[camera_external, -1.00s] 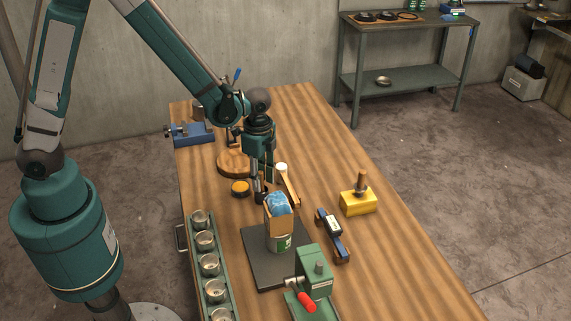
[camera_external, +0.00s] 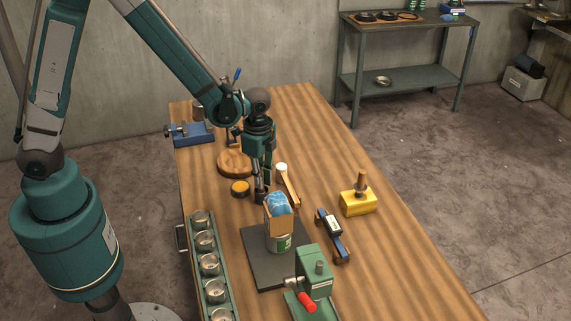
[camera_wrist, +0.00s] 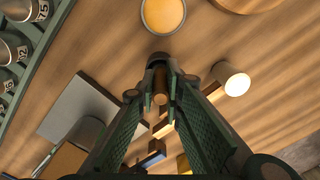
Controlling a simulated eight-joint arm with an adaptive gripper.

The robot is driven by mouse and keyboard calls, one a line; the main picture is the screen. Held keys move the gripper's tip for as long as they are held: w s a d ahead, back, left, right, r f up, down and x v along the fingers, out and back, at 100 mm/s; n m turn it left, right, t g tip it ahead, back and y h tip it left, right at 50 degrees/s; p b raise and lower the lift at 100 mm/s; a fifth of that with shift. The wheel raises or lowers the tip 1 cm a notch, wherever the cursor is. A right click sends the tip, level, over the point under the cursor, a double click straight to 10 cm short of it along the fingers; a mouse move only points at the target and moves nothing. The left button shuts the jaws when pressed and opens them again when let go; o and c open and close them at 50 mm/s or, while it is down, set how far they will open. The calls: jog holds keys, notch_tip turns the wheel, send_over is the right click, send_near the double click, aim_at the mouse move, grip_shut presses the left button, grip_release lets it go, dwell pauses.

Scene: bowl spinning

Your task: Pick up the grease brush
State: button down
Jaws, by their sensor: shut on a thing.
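My gripper (camera_external: 261,195) points down over the workbench, and its fingers are closed together on a small dark upright thing with a brown, handle-like part (camera_wrist: 160,98). The thing shows between the fingers in the wrist view and is mostly hidden by them; it may be the grease brush, but I cannot tell for sure. Its lower end seems to be at the table top. A tool with a white round head (camera_external: 282,167) and a wooden handle lies just right of my gripper, apart from it; its head also shows in the wrist view (camera_wrist: 232,80).
A round yellow tin (camera_external: 240,188) and wooden disc (camera_external: 234,163) are behind left. A rack of cups (camera_external: 208,261) lines the left edge. A yellow block (camera_external: 358,203) stands right.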

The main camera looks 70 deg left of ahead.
jog(key=shift+r, duration=0.1)
jog(key=shift+r, duration=4.9)
